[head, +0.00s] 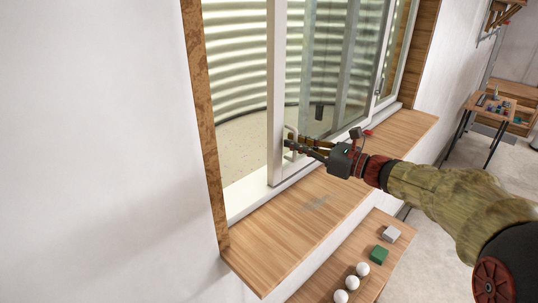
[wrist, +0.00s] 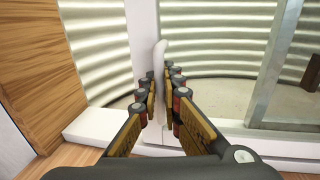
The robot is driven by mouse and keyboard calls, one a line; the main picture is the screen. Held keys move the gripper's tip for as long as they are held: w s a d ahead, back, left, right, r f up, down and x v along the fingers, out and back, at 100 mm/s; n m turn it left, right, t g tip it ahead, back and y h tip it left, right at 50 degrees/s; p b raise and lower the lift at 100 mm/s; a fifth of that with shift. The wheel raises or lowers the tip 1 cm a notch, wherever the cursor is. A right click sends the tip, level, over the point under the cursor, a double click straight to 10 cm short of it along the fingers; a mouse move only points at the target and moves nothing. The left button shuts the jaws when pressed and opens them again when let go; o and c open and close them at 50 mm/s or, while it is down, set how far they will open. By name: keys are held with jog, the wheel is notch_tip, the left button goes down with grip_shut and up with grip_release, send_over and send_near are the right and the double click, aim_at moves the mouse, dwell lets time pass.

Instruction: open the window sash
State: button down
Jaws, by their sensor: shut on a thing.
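The window sash (head: 276,90) is a white upright frame with glass to its right. Its left stile stands apart from the wooden left jamb (head: 203,120), with a wide gap between them. A white bar handle (head: 290,133) is on that stile; in the wrist view the handle (wrist: 160,58) rises between the fingers. My gripper (head: 290,146) is shut on the handle, one finger on each side, as the wrist view also shows (wrist: 160,88). The lower part of the handle is partly hidden by the fingers.
A wooden sill (head: 300,213) runs below the window. Under it a bench (head: 345,255) holds white balls (head: 349,283), a green block (head: 378,254) and a grey block (head: 391,234). Corrugated metal (head: 235,60) shows outside. A small table (head: 493,112) stands far right.

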jog(key=w+d, duration=0.3)
jog(key=w+d+p, duration=0.1)
jog(key=w+d, duration=0.2)
jog(key=w, duration=0.1)
jog(key=c, duration=2)
grip_release()
jog(key=shift+s, duration=0.1)
jog(key=v, duration=1.2)
